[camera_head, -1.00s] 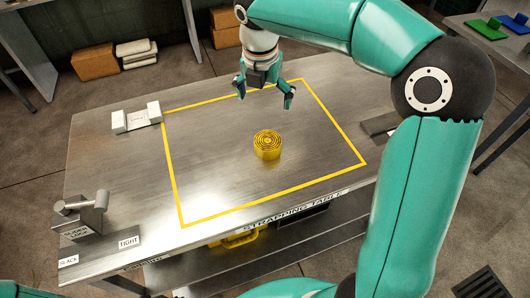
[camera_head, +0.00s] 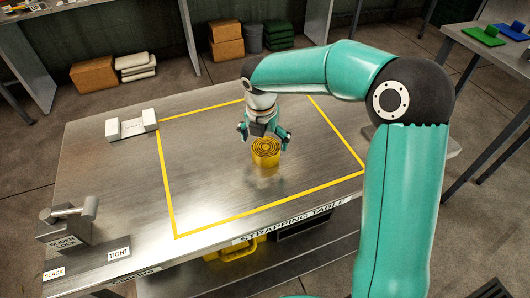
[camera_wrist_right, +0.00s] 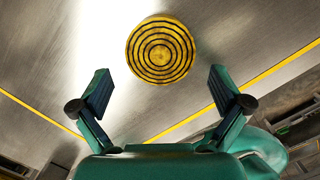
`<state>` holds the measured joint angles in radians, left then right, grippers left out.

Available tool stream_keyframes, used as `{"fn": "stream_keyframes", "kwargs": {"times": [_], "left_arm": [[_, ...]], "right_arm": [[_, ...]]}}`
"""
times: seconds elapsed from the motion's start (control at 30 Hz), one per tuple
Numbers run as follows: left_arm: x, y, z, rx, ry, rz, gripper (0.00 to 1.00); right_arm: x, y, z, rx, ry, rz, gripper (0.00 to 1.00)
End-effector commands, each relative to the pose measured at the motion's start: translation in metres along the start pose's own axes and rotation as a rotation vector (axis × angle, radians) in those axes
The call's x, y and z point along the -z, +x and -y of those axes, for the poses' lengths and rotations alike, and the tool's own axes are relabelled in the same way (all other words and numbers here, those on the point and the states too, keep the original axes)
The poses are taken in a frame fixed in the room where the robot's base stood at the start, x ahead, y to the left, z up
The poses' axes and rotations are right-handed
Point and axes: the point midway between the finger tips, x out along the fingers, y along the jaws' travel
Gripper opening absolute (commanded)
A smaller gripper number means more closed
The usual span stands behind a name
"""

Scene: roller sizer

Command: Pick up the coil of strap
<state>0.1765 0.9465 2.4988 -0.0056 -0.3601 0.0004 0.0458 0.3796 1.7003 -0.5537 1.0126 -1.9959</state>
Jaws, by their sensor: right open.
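The coil of strap (camera_head: 265,152) is a yellow, ringed roll lying flat on the metal strapping table, inside the yellow outline. It also shows in the right wrist view (camera_wrist_right: 160,49), ahead of the fingertips and centred between them. My left gripper is not in view.
The strapping table (camera_head: 110,195) is mostly clear around the coil. A slider lock block (camera_head: 68,228) stands at the front left, and a white bracket (camera_head: 132,126) at the back left. A side table (camera_head: 480,45) with green and blue items is at the right.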

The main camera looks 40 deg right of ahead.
Motion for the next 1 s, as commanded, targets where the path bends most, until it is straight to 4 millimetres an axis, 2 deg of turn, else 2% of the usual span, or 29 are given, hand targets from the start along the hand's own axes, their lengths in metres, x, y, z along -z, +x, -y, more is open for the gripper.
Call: {"fn": "stream_keyframes", "kwargs": {"times": [0.13, 0.4, 0.7, 0.77, 1.0], "left_arm": [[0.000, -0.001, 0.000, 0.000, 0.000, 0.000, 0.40], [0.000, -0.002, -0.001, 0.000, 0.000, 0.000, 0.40], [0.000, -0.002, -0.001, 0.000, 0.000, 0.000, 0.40], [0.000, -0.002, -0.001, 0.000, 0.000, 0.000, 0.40], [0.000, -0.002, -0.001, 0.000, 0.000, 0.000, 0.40]], "right_arm": [[-0.002, 0.011, 0.000, 0.002, 0.000, -0.001, 1.00], [-0.005, 0.047, 0.000, 0.001, 0.000, -0.001, 1.00], [-0.004, 0.052, -0.001, -0.001, -0.001, 0.000, 1.00], [-0.005, 0.052, -0.001, -0.001, -0.001, 0.000, 0.92], [-0.005, 0.052, -0.001, -0.001, -0.001, 0.000, 0.52]]}}
